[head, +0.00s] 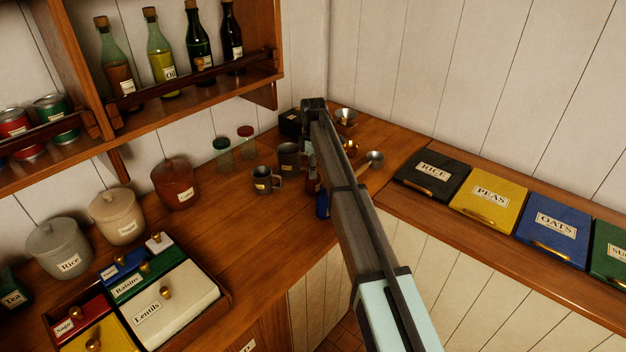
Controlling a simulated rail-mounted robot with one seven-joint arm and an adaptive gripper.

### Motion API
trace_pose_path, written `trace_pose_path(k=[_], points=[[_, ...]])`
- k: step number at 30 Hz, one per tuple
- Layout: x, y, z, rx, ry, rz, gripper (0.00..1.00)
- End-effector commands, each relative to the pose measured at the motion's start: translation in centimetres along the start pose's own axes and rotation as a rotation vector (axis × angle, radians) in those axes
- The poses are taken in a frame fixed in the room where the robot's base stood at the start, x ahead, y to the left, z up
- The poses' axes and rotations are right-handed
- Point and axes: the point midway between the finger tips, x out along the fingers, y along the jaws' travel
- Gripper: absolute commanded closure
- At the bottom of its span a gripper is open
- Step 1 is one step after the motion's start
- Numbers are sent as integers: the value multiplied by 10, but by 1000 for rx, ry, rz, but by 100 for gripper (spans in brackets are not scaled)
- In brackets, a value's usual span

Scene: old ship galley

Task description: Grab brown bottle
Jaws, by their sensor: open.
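A dark brown bottle (231,38) with a pale label stands upright on the wall shelf, at the right end of the bottle row. A greenish glass bottle with brown contents (117,66) stands at the left end of that row. My gripper (314,104) is at the dark far end of my arm, over the back corner of the counter. It is open, and its fingers are hard to make out. It appears to the right of and lower than the dark brown bottle, apart from it. My arm hides part of the counter, where small reddish-brown and blue items partly show.
A wooden rail (190,77) runs in front of the bottles, which include an oil bottle (161,55). Mugs (265,181), shakers (246,142) and metal funnels (345,117) stand near my arm. Lidded jars (176,184) and a box of bins (220,303) are left.

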Motion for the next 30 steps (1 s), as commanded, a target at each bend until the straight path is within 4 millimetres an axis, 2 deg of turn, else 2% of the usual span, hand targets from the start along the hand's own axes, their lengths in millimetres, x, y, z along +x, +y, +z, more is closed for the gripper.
trace_pose_path(k=[4,5,6,10,23,30], points=[[0,0,0,0,0,1,35],[0,0,0,0,0,1,39],[0,0,0,0,0,1,53],[0,0,0,0,0,0,99],[-2,0,0,0,0,0,100],[-19,1,0,0,0,2,100]])
